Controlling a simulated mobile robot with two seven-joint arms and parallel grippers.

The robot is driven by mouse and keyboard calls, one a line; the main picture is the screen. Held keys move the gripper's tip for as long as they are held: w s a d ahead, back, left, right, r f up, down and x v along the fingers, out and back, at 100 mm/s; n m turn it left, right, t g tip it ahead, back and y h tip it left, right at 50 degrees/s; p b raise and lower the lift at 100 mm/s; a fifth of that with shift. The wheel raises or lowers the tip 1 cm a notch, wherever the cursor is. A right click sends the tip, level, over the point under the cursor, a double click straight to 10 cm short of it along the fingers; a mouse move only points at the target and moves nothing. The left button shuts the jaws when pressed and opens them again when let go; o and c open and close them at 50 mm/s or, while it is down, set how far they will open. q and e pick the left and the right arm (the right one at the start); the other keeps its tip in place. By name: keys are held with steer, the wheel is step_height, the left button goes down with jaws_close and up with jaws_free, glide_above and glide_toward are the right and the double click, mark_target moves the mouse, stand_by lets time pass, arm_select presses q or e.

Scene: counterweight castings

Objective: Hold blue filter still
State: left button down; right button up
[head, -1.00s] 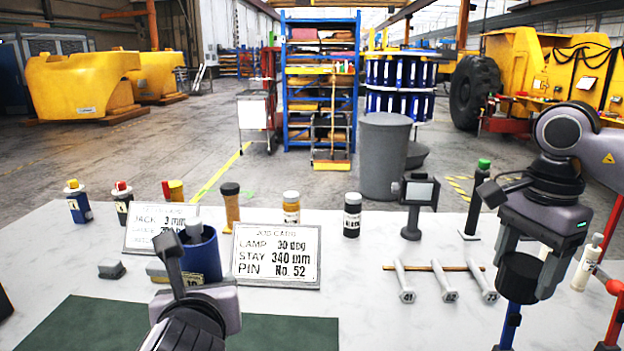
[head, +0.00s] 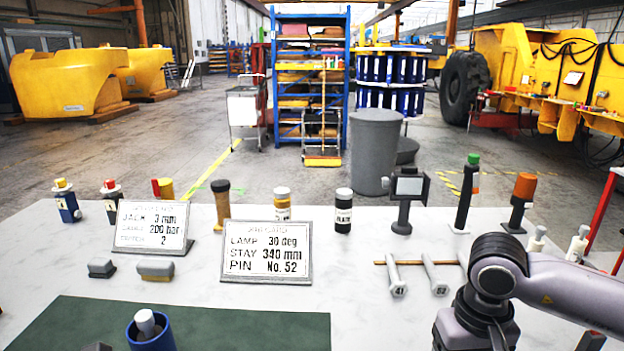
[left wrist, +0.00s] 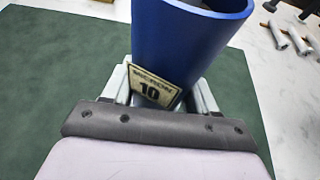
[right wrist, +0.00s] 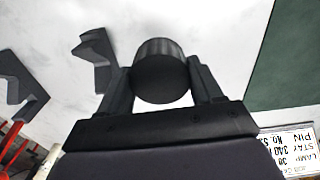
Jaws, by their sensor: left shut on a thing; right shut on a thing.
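The blue filter (head: 168,341) is an open-topped blue cylinder at the bottom edge of the head view, over the green mat (head: 240,325). A pale rounded piece shows inside its mouth. In the left wrist view the filter (left wrist: 185,40) bears a label reading 10 and leans between my left gripper's fingers (left wrist: 160,95), which are shut on it. Whether its base touches the mat is hidden. My right gripper (right wrist: 160,82) is shut on a black cylinder (right wrist: 160,70), seen end-on in the right wrist view. In the head view that gripper is hidden below my right arm.
A job card (head: 267,252) and a jack card (head: 152,226) stand behind the mat. Grey pins (head: 396,278) lie at right, close to my right arm. Bottles and stands line the table's back.

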arm_select(q)
steer(key=shift+r, duration=0.15)
steer(key=s+d+m+g+h, duration=0.2)
steer(key=d+m+h, duration=0.6)
steer(key=d, duration=0.8)
steer(key=shift+r+g+h, duration=0.4)
steer(key=shift+r+g, duration=0.05)
steer(key=shift+g, duration=0.15)
steer(key=shift+a+f, duration=0.1)
arm_select(e)
steer(key=w+a+r+m, duration=0.3)
steer(key=a+r, duration=0.8)
steer(key=a, duration=0.4)
steer(key=s+a+r+m, duration=0.2)
steer(key=s+a+r, duration=0.2)
steer(key=a+r, duration=0.5)
steer(key=a, duration=0.2)
steer(key=shift+s+a+r+m, duration=0.15)
steer(key=shift+s+a+m, duration=0.25)
